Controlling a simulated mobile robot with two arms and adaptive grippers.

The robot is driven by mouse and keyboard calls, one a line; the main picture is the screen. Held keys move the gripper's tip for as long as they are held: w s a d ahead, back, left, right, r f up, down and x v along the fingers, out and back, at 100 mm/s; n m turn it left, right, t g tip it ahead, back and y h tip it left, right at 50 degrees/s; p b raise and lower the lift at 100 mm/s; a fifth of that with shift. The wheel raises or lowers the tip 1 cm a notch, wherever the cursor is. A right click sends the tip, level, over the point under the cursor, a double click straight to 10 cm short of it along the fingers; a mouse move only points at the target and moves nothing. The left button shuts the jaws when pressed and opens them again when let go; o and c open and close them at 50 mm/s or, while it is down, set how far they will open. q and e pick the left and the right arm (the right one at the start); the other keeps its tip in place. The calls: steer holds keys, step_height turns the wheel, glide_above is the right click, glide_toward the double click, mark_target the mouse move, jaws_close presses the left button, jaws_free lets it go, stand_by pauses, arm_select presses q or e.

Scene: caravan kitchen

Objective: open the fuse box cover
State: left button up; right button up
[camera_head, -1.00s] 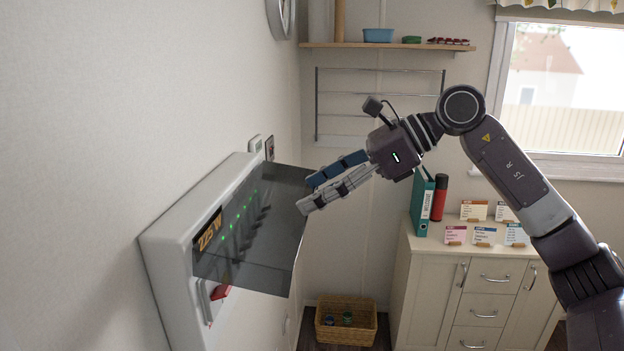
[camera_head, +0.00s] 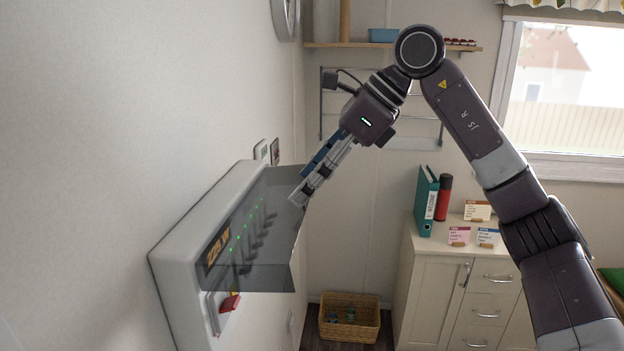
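The fuse box (camera_head: 185,262) is a pale casing on the left wall. Its dark see-through cover (camera_head: 270,275) is swung out from the casing, and a row of switches with green lights shows through it. A red switch (camera_head: 230,303) sits below, uncovered. My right gripper (camera_head: 297,198) comes from the right and points down-left, its fingertips at the outer upper edge of the cover. The fingers lie close together; I cannot tell whether they grip the edge or only touch it. My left gripper is not in view.
A cabinet (camera_head: 436,282) with a teal binder (camera_head: 425,202), a red cylinder (camera_head: 443,198) and small cards stands at the back right. A wicker basket (camera_head: 349,333) is on the floor. A wall rack (camera_head: 415,143) and a shelf (camera_head: 330,45) are behind my arm.

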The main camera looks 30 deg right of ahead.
steer(key=o, duration=1.4)
steer(key=shift+a+f, duration=0.15)
steer(key=shift+f, duration=0.15)
steer(key=shift+c, duration=0.2)
steer(key=shift+o, duration=1.3)
steer(key=shift+w+a, duration=0.1)
steer(key=shift+o, duration=0.5)
steer(key=shift+w+a+r, duration=0.1)
steer(key=shift+w+a, duration=0.1)
steer(key=shift+s+d+r, duration=0.15)
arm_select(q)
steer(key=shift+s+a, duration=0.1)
arm_select(e)
steer(key=v, duration=1.1)
steer(key=shift+r, duration=0.3)
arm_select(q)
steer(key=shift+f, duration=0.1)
arm_select(e)
steer(key=shift+s+d, duration=0.1)
